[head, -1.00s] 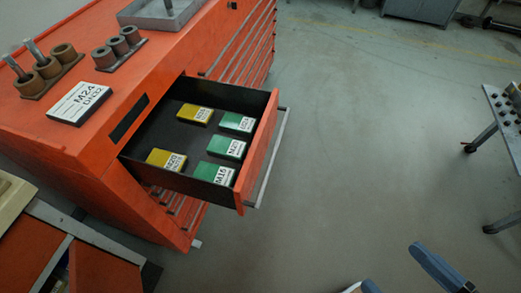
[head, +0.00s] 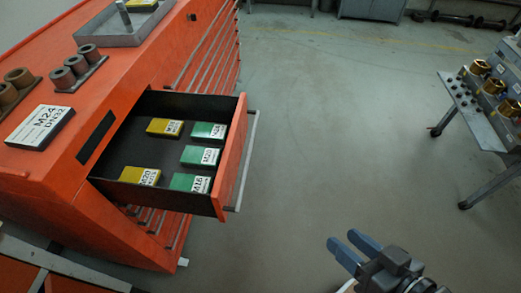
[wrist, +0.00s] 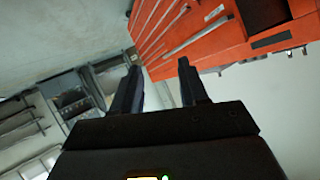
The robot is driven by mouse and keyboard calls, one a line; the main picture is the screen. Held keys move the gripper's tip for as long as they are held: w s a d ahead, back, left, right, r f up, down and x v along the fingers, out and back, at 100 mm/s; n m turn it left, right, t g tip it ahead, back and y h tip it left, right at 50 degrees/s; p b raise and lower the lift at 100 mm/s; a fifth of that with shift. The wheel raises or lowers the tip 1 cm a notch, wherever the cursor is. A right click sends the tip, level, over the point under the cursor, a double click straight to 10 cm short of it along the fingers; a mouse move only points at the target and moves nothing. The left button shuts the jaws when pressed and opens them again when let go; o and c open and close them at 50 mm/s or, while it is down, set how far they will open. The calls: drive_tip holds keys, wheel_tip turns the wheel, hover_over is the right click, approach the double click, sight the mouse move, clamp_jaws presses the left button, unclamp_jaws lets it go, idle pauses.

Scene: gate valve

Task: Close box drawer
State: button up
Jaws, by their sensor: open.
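The box drawer (head: 232,160) is pulled out of the orange cabinet (head: 60,190) at the left of the head view. It has an orange front, dark inner walls and a grey bar handle (head: 243,165). Yellow boxes (head: 165,127) and green boxes (head: 200,156) with labels lie in it. My gripper (head: 352,250) is open and empty, low in the head view, to the right of the drawer and well apart from it. In the wrist view the open fingers (wrist: 158,85) point toward the orange cabinet (wrist: 215,30), which shows with several bar handles.
A black labelled box (head: 40,127), ring holders (head: 78,70) and a grey tray (head: 125,28) are on the cabinet top. A grey wheeled table (head: 475,110) with brass parts stands at the right. The floor between is clear.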

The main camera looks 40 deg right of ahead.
drive_tip(key=w+f+m, duration=0.1)
drive_tip(key=w+f, duration=0.1)
drive_tip(key=w+d+f+m+g, duration=0.1)
drive_tip(key=w+f, duration=0.1)
drive_tip(key=w+d+f+m+y+b, duration=0.1)
drive_tip(key=w+f, duration=0.1)
drive_tip(key=w, duration=0.1)
drive_tip(key=shift+w+f+m+g, duration=0.1)
drive_tip(key=shift+f+m+g, duration=0.2)
drive_tip(key=shift+g, duration=0.1)
drive_tip(key=c, duration=0.5)
drive_tip(key=w+y, duration=0.1)
drive_tip(key=w, duration=0.1)
drive_tip(key=w+d+m, duration=0.1)
drive_tip(key=w, duration=0.1)
drive_tip(key=w+d+f+y+b, duration=0.1)
drive_tip(key=w, duration=0.1)
drive_tip(key=shift+w+d+f+m+g+y, duration=0.1)
drive_tip(key=shift+w+d+m+g+y, duration=0.05)
drive_tip(key=shift+w+m+g+y, duration=0.2)
clamp_jaws()
drive_tip(key=w+d+r+g+y+b, duration=0.2)
drive_tip(key=w+d+r+y, duration=0.4)
drive_tip(key=d+r, duration=0.25)
drive_tip(key=w+a+r+x, duration=0.1)
drive_tip(key=r+x, duration=0.1)
drive_tip(key=x, duration=1.2)
drive_tip(key=shift+r+n, duration=0.3)
drive_tip(key=shift+n, duration=0.15)
